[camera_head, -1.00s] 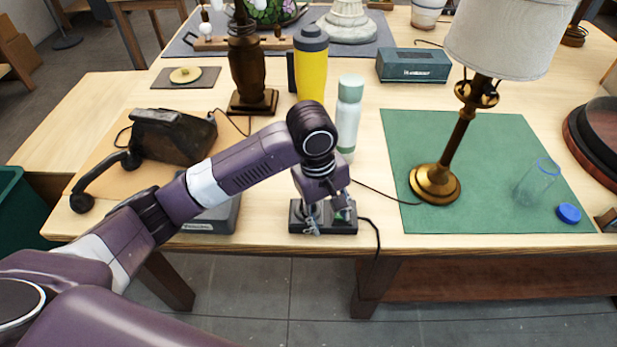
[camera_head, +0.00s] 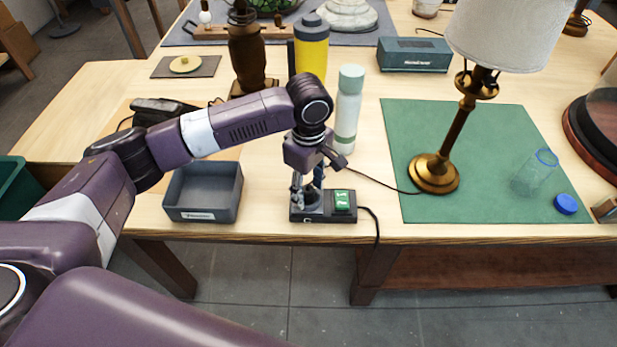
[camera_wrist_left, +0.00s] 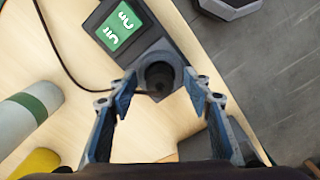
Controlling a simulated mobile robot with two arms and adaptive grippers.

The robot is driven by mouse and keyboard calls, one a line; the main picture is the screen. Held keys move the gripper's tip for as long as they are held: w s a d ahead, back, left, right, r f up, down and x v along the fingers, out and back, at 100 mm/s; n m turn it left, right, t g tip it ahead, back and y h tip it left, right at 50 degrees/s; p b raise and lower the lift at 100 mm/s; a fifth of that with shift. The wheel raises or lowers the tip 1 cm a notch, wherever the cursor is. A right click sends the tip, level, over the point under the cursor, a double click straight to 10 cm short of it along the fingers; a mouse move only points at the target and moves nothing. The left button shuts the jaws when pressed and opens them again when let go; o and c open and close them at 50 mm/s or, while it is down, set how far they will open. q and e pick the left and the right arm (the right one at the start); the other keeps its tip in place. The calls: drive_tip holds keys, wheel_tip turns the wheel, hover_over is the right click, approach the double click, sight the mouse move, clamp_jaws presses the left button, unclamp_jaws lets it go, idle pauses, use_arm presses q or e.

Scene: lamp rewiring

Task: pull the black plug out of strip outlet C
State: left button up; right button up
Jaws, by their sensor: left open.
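The dark power strip (camera_head: 325,214) lies near the table's front edge, with a letter C on its front left and a green label (camera_head: 342,200) on its right part. In the left wrist view the black plug (camera_wrist_left: 158,75) shows as a dark round body at the strip's (camera_wrist_left: 172,52) end, with a thin cord running to it. My left gripper (camera_head: 307,198) points down over the C end. In the wrist view its open fingers (camera_wrist_left: 160,92) stand on either side of the plug; I cannot tell whether they touch it. The plug is mostly hidden in the head view.
A grey open tray (camera_head: 204,192) is just left of the strip. A pale green bottle (camera_head: 347,112) and a yellow tumbler (camera_head: 312,52) stand behind. A brass lamp (camera_head: 436,174) stands on the green mat (camera_head: 500,208), its cord running toward my gripper.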

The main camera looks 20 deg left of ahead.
sight(309, 189)
use_arm(q)
drive_tip(key=shift+f, duration=0.35)
drive_tip(key=c, duration=1.2)
drive_tip(key=shift+r, duration=0.15)
drive_tip(key=shift+r+p, duration=1.05)
drive_tip(key=shift+p, duration=0.7)
wheel_tip(309, 189, up, 2)
drive_tip(key=p, duration=0.3)
drive_tip(key=shift+r, duration=0.25)
